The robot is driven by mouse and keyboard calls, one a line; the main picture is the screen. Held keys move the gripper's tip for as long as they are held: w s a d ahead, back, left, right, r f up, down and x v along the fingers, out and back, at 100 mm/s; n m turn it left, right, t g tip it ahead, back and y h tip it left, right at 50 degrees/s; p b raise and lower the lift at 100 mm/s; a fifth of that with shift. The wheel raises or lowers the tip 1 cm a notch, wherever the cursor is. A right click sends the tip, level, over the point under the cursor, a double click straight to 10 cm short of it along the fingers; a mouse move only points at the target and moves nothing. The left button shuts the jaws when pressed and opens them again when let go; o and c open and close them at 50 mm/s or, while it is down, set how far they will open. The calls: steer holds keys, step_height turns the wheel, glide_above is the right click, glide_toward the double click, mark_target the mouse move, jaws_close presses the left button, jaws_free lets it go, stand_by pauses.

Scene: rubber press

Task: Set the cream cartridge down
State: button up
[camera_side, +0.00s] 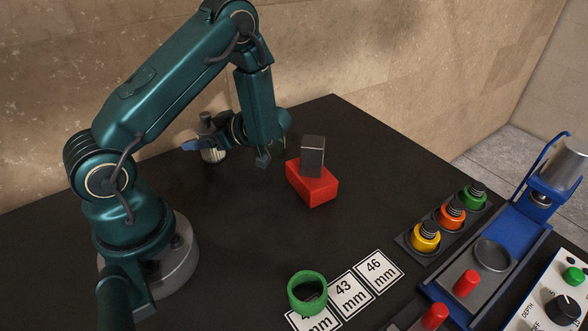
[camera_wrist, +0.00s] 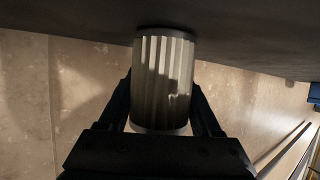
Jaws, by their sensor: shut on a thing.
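The cream cartridge (camera_side: 213,154) is a short ribbed cylinder at the back of the dark table in the side view. In the wrist view the cartridge (camera_wrist: 164,80) fills the middle, with grey bands at its ends. My gripper (camera_side: 214,137) reaches it from the side and is shut on it, one finger on each side in the wrist view. The cartridge looks upright, its far end close to the table surface. I cannot tell whether it touches the table. Part of it is hidden by the gripper.
A red block (camera_side: 313,186) with a grey metal block (camera_side: 313,155) on top stands to the right. A rack of coloured pots (camera_side: 424,237) and a blue press (camera_side: 520,215) stand at right.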

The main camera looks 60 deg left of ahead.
mark_target(205, 113)
steer(key=shift+f, duration=0.1)
steer(key=o, duration=1.5)
steer(key=v, duration=0.3)
steer(key=shift+w+d+r, duration=0.15)
steer(key=shift+r, duration=0.15)
step_height(205, 113, up, 7)
steer(key=shift+f, duration=0.2)
